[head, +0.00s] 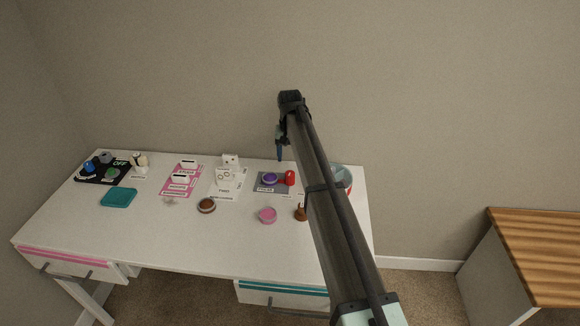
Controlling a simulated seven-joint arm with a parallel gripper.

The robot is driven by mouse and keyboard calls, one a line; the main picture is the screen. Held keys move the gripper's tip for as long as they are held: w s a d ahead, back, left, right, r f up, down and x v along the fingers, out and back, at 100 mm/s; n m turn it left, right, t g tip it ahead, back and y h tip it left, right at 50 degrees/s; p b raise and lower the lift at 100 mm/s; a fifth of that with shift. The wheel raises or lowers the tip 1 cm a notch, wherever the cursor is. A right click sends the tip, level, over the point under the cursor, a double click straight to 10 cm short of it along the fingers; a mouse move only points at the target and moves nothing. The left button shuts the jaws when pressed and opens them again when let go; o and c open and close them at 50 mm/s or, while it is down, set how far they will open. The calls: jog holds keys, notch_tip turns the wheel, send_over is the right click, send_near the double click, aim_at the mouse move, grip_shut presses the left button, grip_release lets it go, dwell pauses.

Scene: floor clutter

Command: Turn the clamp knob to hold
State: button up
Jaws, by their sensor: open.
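Several small control panels stand on the white desk (150,225). A grey panel (264,187) carries a round purple knob (270,178) and a red part (290,177). A black panel (113,182) at the far left carries a blue knob (89,167), a grey knob (105,157) and a green round part (111,173), with an "OFF" label. The lettering is too small to tell which knob is the clamp knob. My gripper (279,153) hangs above the back of the desk, above the grey panel, apart from it. It is open and seems empty.
Pink (170,188) and white (222,192) panels stand mid-desk. A teal tray (119,198), a brown round item (206,205) and a pink cup (267,215) lie nearer the front. A bowl (346,177) is partly behind my arm. The front left desktop is clear.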

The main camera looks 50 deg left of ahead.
jog(key=shift+r, duration=2.35)
